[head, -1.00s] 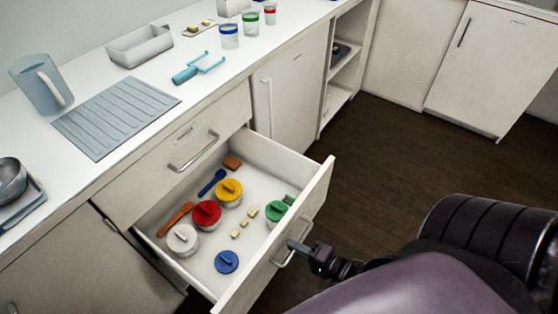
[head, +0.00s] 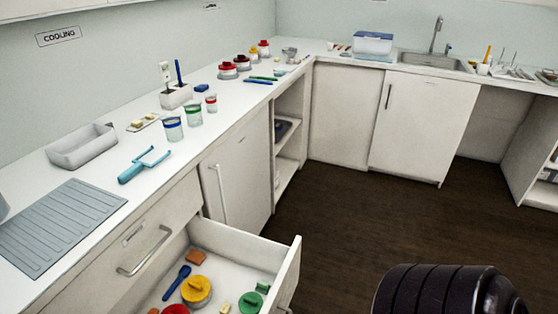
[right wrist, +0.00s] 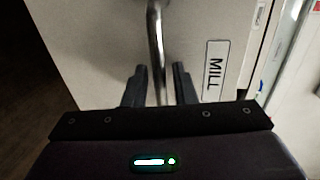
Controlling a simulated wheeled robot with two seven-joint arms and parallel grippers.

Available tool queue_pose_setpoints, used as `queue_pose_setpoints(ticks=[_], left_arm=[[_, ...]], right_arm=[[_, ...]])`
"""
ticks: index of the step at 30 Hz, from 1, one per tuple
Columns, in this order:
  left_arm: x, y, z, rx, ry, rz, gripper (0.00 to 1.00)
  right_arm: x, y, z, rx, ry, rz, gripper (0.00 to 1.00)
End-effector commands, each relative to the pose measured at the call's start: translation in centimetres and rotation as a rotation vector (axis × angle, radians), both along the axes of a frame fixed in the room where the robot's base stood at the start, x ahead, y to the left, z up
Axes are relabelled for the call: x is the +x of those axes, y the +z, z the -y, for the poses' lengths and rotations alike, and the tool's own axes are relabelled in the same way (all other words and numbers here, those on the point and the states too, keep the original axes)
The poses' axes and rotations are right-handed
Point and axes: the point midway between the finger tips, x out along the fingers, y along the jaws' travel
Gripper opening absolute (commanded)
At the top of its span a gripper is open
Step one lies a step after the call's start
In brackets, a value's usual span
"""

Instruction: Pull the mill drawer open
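The drawer (head: 291,272) stands pulled out from under the counter, cut off by the bottom of the head view. In it are a yellow-lidded tub (head: 196,291), a green-lidded tub (head: 250,302), part of a red lid, a blue scoop (head: 177,283) and an orange block (head: 196,257). The right wrist view shows a front with a MILL label (right wrist: 216,68) and a metal bar handle (right wrist: 155,45). My right gripper (right wrist: 159,88) has its fingers apart, one on each side of the handle, with gaps visible. My left gripper is not in view.
A closed drawer front with a handle (head: 146,252) is above the open drawer. A cabinet door (head: 239,172) and open shelves (head: 287,140) stand beyond it. The counter holds a grey tray (head: 82,146), cups and a blue tool (head: 143,165). The dark floor (head: 350,215) is clear.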

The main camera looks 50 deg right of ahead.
Motion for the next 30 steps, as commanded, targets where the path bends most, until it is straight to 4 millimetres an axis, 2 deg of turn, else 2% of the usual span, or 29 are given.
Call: queue_pose_setpoints(ticks=[5, 8, 15, 21, 30], left_arm=[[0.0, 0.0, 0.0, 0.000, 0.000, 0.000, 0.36], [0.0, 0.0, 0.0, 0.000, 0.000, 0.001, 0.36], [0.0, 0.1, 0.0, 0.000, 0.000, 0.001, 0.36], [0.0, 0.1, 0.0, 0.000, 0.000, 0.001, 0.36], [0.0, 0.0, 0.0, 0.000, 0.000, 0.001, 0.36]], right_arm=[[-0.1, 0.0, 0.1, -0.001, -0.001, 0.000, 0.25], [-0.9, 0.2, 0.4, -0.001, -0.001, -0.001, 0.25], [-4.7, 1.0, 1.7, -0.001, -0.001, -0.003, 0.25], [-6.8, 1.5, 2.5, 0.000, 0.000, -0.001, 0.25], [-7.2, 1.6, 2.6, -0.001, 0.000, 0.000, 0.25]])
